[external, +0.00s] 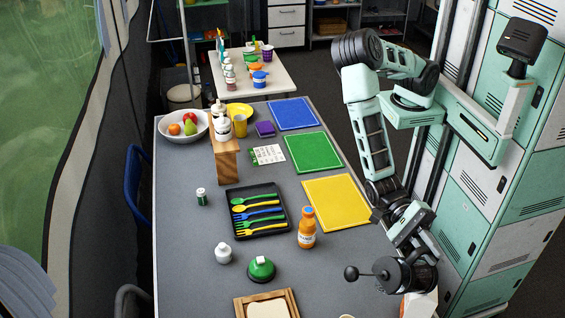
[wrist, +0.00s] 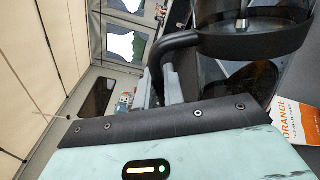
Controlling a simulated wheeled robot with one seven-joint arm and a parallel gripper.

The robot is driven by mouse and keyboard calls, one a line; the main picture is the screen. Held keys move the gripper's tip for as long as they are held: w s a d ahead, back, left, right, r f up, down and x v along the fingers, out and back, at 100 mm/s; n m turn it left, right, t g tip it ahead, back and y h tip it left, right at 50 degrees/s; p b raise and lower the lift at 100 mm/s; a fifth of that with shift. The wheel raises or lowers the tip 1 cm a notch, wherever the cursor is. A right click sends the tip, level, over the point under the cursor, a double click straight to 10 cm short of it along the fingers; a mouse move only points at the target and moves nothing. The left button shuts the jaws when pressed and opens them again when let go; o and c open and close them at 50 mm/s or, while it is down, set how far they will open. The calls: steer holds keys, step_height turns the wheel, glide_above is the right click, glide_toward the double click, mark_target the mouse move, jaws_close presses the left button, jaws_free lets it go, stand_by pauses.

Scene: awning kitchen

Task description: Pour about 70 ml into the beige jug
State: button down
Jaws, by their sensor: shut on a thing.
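My gripper (external: 424,246) is at the lower right of the external view, past the table's right front part. It is shut on the handle of a dark French press (external: 405,276). The press is tipped far over, with its plunger knob pointing left. In the wrist view the glass press (wrist: 255,42) with its black band and handle fills the upper right. I cannot make out liquid or a stream. I cannot pick out the beige jug in either view.
An orange-juice carton (wrist: 297,122) stands close to the press. An orange bottle (external: 306,228), a green-lidded pot (external: 261,269), a black cutlery tray (external: 235,190) and a wooden-framed board (external: 240,304) are on the grey table (external: 175,245). Lockers (external: 480,190) line the right.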

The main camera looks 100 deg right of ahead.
steer(key=n+b, duration=0.1)
steer(key=s+f+n+b, duration=0.1)
steer(key=shift+n, duration=0.3)
steer(key=shift+s+f+n+b, duration=0.4)
steer(key=shift+f+n+b, duration=0.3)
steer(key=shift+n+b, duration=0.25)
steer(key=shift+s+r+n, duration=0.65)
steer(key=shift+s+n, duration=0.05)
steer(key=shift+n, duration=0.15)
steer(key=shift+s+f+n+b, duration=0.35)
steer(key=shift+f+n+b, duration=0.15)
steer(key=shift+n+b, duration=0.45)
steer(key=shift+s+f+n+b, duration=0.35)
steer(key=shift+f+n+b, duration=0.15)
steer(key=shift+n+b, duration=0.45)
steer(key=shift+s+f+n+b, duration=0.35)
steer(key=shift+f+n+b, duration=0.15)
steer(key=shift+n+b, duration=0.45)
